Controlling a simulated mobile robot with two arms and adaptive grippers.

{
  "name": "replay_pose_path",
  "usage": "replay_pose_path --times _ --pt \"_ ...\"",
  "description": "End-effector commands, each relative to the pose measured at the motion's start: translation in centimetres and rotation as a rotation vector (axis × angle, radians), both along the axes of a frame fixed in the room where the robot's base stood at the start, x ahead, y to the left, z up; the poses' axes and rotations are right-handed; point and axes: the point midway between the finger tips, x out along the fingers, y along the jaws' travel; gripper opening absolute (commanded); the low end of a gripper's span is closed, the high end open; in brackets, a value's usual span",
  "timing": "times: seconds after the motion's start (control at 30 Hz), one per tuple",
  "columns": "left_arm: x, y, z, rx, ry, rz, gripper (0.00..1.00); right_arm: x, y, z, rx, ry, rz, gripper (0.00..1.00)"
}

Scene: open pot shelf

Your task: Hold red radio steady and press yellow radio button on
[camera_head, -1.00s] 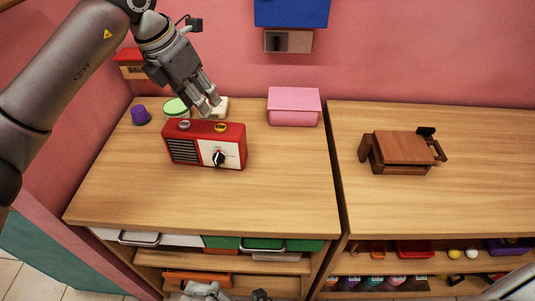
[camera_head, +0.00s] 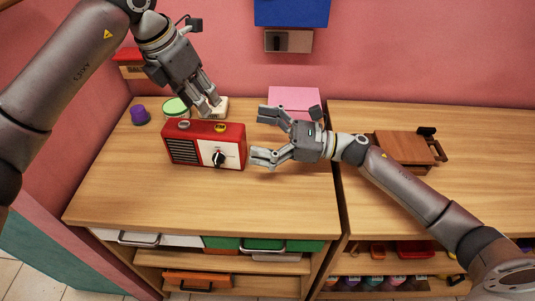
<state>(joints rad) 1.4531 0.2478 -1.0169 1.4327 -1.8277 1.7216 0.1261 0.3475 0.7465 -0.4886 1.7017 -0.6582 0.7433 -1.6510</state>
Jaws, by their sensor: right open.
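The red radio (camera_head: 232,133) stands upright on the left wooden counter, with a dark speaker grille, a white panel and a black-and-white dial on its front. The yellow button (camera_head: 220,127) is on its top, right of a grey knob (camera_head: 184,124). My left gripper (camera_head: 209,110) hangs above and behind the radio's top, fingers pointing down and close together near the yellow button; whether they touch anything is unclear. My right gripper (camera_head: 262,137) is open and empty just right of the radio, fingers pointing at its right side, apart from it.
A pink box (camera_head: 293,98) stands behind my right gripper. A purple cup (camera_head: 140,115), a green-lidded jar (camera_head: 176,107) and a pale object (camera_head: 219,107) stand at the back left. A brown wooden item (camera_head: 402,149) is partly behind my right arm. The front of the left counter (camera_head: 200,205) is clear.

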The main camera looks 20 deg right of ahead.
Motion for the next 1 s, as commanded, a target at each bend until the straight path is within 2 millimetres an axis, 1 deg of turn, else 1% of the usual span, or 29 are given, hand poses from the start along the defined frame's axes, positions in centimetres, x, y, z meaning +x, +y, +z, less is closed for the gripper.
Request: replay_pose_path --times 0.03,0.1,0.2,0.3,0.37,0.47,0.8,0.9,1.0 --pt "0.0 0.0 0.0 0.000 0.000 0.000 0.36 0.4 -0.8 -2.3 -0.031 0.026 -0.012 1.00" --pt "0.0 0.0 0.0 0.000 0.000 0.000 0.36 0.5 -1.5 -4.6 -0.061 0.057 -0.020 1.00" --pt "0.0 0.0 0.0 0.000 0.000 0.000 0.36 0.4 -2.0 -6.8 -0.083 0.093 -0.028 1.00" --pt "0.0 0.0 0.0 0.000 0.000 0.000 0.36 0.4 -2.1 -7.9 -0.095 0.112 -0.030 1.00" --pt "0.0 0.0 0.0 0.000 0.000 0.000 0.36 0.5 -1.8 -8.2 -0.097 0.115 -0.030 1.00" --pt "0.0 0.0 0.0 0.000 0.000 0.000 0.36 1.0 -0.9 -8.1 -0.096 0.114 -0.030 1.00" --pt "0.0 0.0 0.0 0.000 0.000 0.000 0.36 3.4 4.7 -8.1 -0.096 0.114 -0.029 1.00" --pt "0.0 0.0 0.0 0.000 0.000 0.000 0.36 3.9 6.1 -8.1 -0.095 0.115 -0.030 1.00" --pt "0.0 0.0 0.0 0.000 0.000 0.000 0.36 4.3 6.9 -8.1 -0.096 0.115 -0.031 1.00"
